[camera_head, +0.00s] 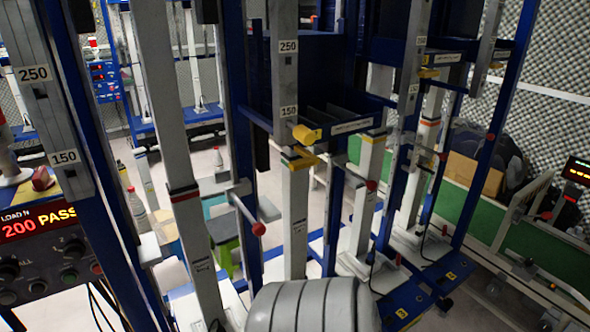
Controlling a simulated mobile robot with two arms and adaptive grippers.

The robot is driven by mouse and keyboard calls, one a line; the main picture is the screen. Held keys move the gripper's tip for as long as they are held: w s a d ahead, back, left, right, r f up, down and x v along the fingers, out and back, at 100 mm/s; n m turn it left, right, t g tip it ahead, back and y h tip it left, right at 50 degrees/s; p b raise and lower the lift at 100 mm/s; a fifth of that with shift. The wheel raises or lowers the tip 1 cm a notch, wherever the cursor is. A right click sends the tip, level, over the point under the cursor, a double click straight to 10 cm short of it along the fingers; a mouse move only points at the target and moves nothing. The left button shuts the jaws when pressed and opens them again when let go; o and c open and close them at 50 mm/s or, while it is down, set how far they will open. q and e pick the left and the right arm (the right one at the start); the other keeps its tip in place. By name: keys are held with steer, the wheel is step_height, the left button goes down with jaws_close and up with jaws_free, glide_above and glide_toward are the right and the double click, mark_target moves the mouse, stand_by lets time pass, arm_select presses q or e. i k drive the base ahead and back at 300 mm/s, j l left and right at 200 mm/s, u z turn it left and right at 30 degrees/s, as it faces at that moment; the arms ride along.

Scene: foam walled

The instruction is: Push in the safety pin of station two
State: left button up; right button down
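A row of test stations with blue frames and grey posts fills the middle of the head view. A yellow cylindrical knob (304,134) sticks out at the nearer central post, just below the 150 mark; it looks like a safety pin. A similar yellow knob (429,73) shows on the post farther right. Small yellow number tags (402,313) are on the blue bases, but I cannot read surely which is station two. How deep the pins sit is unclear.
Levers with red ball ends (258,229) jut out between the posts. A control panel with a red display (38,220) stands close at the left. A green conveyor (540,255) and a cardboard box (472,174) are at the right.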

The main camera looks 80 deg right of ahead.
mark_target(371, 186)
steer(key=z, duration=3.1)
steer(key=i+l+z, duration=0.1)
steer(key=l+z, duration=0.15)
steer(key=l, duration=0.2)
